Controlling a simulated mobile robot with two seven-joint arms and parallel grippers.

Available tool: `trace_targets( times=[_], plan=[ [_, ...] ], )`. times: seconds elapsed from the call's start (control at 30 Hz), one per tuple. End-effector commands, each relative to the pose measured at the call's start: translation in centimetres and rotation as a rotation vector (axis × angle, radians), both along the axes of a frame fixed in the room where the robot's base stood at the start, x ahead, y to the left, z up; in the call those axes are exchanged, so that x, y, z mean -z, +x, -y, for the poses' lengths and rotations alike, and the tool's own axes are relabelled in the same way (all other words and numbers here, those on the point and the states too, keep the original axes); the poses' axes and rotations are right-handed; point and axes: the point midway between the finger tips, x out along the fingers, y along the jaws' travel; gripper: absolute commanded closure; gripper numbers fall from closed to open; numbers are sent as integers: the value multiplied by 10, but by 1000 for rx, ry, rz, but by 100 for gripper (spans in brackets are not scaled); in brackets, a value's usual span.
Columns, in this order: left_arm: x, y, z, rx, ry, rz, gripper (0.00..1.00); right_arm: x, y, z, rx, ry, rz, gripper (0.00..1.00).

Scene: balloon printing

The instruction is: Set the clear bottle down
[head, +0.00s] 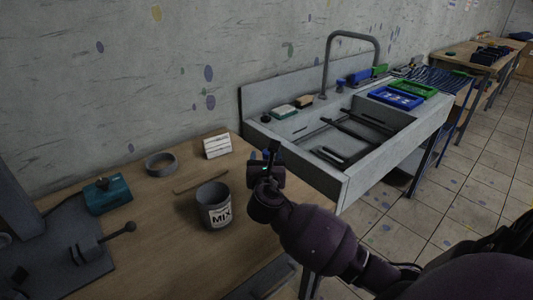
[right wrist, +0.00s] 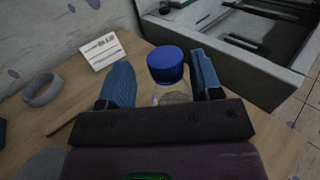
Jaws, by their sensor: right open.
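The clear bottle shows in the right wrist view as a blue cap (right wrist: 166,66) with a bit of transparent body (right wrist: 175,97) below it. It appears upright on the wooden table (right wrist: 75,100), near the edge by the sink. My right gripper (right wrist: 161,74) is open, with one blue finger on each side of the bottle and visible gaps beside the cap. In the head view, my right gripper (head: 266,164) is over the table's right edge and I cannot make out the bottle there. The bottle's base is hidden. My left gripper is out of view.
A grey MIX pot (head: 214,206) stands left of my right gripper. A white card (head: 217,146), a grey ring (head: 161,163), a thin stick (head: 200,181) and a teal box (head: 107,194) are on the table. The sink (head: 345,185) is close on the right.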

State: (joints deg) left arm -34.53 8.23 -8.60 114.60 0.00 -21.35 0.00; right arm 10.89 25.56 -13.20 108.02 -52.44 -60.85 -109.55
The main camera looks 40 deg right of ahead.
Motion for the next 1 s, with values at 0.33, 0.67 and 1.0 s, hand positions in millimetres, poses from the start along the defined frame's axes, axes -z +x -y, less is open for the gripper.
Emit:
trace_targets(
  times=[0.33, 0.67, 1.0],
  plan=[
    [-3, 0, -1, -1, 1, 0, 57, 0, -54, -39, -1, 2, -1, 41],
    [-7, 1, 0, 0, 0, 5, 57, 0, -73, -53, -1, 0, 0, 41],
    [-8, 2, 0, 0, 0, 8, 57, 0, -73, -53, -1, 1, -1, 41]
  ],
)
